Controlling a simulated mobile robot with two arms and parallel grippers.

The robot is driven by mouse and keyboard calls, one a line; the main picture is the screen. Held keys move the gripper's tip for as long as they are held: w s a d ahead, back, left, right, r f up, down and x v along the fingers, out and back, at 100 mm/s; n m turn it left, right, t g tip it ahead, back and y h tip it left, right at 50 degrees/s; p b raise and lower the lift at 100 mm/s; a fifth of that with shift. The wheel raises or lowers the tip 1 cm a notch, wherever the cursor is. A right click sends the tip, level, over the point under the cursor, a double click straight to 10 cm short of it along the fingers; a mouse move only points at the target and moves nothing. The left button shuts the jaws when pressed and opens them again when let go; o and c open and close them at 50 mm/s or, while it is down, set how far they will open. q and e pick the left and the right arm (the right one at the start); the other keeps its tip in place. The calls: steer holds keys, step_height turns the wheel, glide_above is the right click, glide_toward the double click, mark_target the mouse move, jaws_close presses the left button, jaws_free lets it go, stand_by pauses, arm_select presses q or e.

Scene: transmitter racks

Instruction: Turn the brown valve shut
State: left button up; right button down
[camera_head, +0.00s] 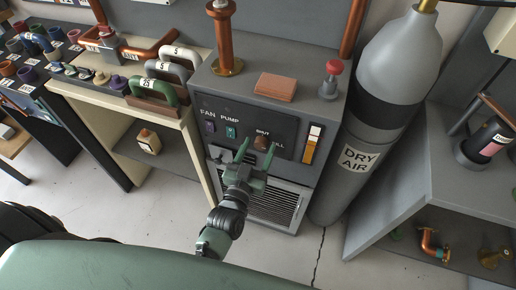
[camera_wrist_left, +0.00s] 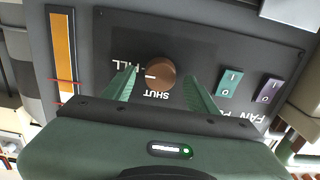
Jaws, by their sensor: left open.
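The brown valve is a round brown knob (camera_head: 262,142) on the dark front panel of the grey cabinet, between the labels SHUT and FILL. In the left wrist view, which is upside down, the knob (camera_wrist_left: 161,74) has a white mark pointing left, towards FILL; SHUT is printed below it. My left gripper (camera_head: 258,153) is open in front of the panel. Its green fingers stand on either side of the knob with visible gaps, not gripping it. I cannot tell how far the fingertips are from the panel. My right gripper is not in view.
The FAN switch (camera_head: 209,127) and PUMP switch (camera_head: 231,132) sit left of the knob, an orange gauge strip (camera_head: 311,145) right. A DRY AIR cylinder (camera_head: 366,140) stands right of the cabinet. A bench with handles (camera_head: 152,92) is on the left.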

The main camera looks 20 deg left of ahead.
arm_select(q)
jaws_close()
steer(key=shift+n, duration=0.3)
steer(key=n+p, duration=0.1)
steer(key=n, duration=0.2)
steer(key=shift+a+n, duration=0.1)
steer(key=shift+n, duration=0.2)
steer(key=n+p, duration=0.1)
steer(key=n, duration=0.3)
steer(key=shift+f+n, duration=0.1)
steer(key=shift+n, duration=0.2)
steer(key=n, duration=0.4)
steer(key=shift+a+f+n+b, duration=0.1)
steer(key=shift+n+b, duration=0.65)
steer(key=shift+n, duration=1.75)
jaws_free()
